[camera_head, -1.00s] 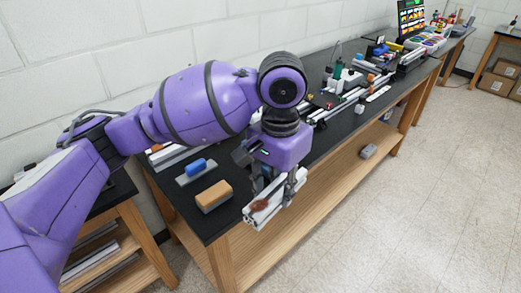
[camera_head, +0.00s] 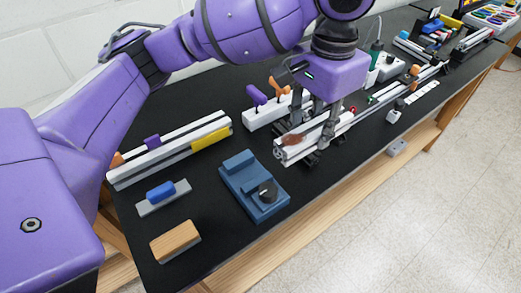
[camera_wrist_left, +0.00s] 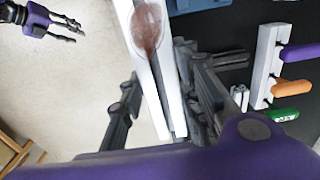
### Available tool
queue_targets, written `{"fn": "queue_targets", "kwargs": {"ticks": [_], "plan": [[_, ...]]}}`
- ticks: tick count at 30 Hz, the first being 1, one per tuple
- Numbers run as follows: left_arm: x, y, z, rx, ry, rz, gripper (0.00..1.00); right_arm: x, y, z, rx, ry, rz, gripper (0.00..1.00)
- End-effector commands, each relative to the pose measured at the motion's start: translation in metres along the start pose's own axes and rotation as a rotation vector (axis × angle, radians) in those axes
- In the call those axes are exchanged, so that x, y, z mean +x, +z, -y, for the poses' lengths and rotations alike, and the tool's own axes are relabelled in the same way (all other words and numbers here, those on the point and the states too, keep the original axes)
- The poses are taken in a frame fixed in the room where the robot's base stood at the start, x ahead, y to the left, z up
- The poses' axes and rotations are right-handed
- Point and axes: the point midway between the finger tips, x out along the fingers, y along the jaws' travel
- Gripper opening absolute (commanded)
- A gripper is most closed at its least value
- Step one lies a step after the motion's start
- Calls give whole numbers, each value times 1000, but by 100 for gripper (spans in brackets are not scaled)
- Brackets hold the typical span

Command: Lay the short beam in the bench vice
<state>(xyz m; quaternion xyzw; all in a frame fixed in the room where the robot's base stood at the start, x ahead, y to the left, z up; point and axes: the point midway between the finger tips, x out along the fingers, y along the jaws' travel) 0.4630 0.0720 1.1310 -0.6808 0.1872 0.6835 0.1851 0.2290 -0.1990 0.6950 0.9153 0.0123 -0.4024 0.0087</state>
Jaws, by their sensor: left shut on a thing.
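The short beam (camera_head: 291,152) is a silver slotted extrusion with a reddish-brown patch on its top. My left gripper (camera_head: 311,140) is shut on it and holds it above the black bench. The beam also fills the middle of the left wrist view (camera_wrist_left: 160,75), between the dark fingers (camera_wrist_left: 160,110). The bench vice (camera_head: 246,195) looks like the blue block with a raised jaw and a dark round knob, left of the beam. A blue corner (camera_wrist_left: 200,4) shows at the top of the wrist view. My right gripper (camera_wrist_left: 72,30) shows there at top left, empty, fingers apart.
A wood-topped block (camera_head: 174,241), a blue-handled block (camera_head: 160,196) and long extrusions (camera_head: 170,152) lie left of the vice. A white rack (camera_head: 264,115) with coloured handles stands behind the beam. Bare black bench (camera_head: 215,255) surrounds the vice.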

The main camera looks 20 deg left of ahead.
Motion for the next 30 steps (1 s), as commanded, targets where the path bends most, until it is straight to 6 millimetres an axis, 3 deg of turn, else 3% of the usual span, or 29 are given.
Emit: {"fn": "queue_targets", "kwargs": {"ticks": [6,13,15,23,30], "plan": [[20,26,30,-8,0,8,0,-1,17,0,3,1,28,40],[46,65,72,-8,0,10,0,-1,22,-2,1,5,35,40],[63,72,79,-7,2,11,0,0,23,-2,1,6,34,40],[90,87,97,-3,2,5,0,3,13,-7,-3,14,11,40],[108,94,105,-3,2,7,0,4,18,-7,-3,14,18,40]]}}
